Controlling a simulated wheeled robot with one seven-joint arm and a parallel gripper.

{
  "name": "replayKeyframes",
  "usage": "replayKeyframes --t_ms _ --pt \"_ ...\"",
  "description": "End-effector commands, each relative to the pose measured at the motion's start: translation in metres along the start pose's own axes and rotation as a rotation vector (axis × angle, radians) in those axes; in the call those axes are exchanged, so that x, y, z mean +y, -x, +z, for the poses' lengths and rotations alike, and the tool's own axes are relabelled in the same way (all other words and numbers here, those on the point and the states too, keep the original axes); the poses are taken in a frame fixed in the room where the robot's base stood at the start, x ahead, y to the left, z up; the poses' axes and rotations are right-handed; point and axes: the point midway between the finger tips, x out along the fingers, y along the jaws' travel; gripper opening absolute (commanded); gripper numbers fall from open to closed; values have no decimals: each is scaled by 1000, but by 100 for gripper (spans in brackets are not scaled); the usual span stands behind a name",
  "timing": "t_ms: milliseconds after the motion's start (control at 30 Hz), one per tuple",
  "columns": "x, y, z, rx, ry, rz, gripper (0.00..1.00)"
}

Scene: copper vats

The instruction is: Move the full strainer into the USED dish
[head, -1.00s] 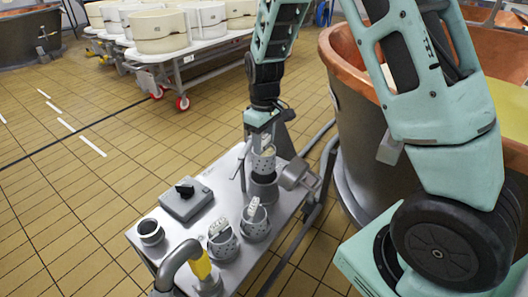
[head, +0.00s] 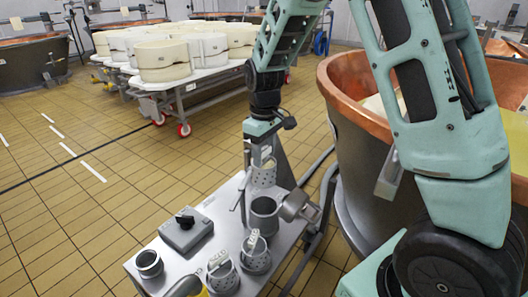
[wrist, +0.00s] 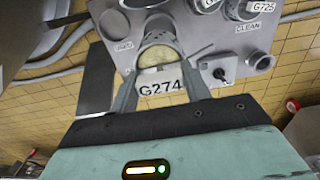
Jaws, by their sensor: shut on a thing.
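My gripper (wrist: 163,97) is shut on a perforated grey strainer, which shows in the head view (head: 263,175). In the wrist view pale yellowish stuff (wrist: 162,54) fills it, and its white tag (wrist: 161,88) reads G274. The strainer hangs roughly upright above the metal table, just beyond and above an open grey pot (head: 264,216). In the wrist view a small label (wrist: 123,45), apparently USED, lies on the table left of the strainer. I cannot tell which vessel is the USED dish.
Two other tagged strainers (head: 256,255) stand at the table's front, near the CLEAN label (wrist: 247,27). An empty dark cup (head: 149,263) and a knobbed box (head: 186,231) are on the left. A grey fitting (head: 298,206) juts at the right edge, beside a copper vat (head: 345,120).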

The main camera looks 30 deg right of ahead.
Motion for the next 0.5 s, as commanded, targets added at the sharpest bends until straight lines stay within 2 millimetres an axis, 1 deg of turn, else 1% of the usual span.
replayKeyframes --t_ms 33,500 --pt "0 4 0 1 0 0 20" --pt "0 27 0 1 0 0 20"
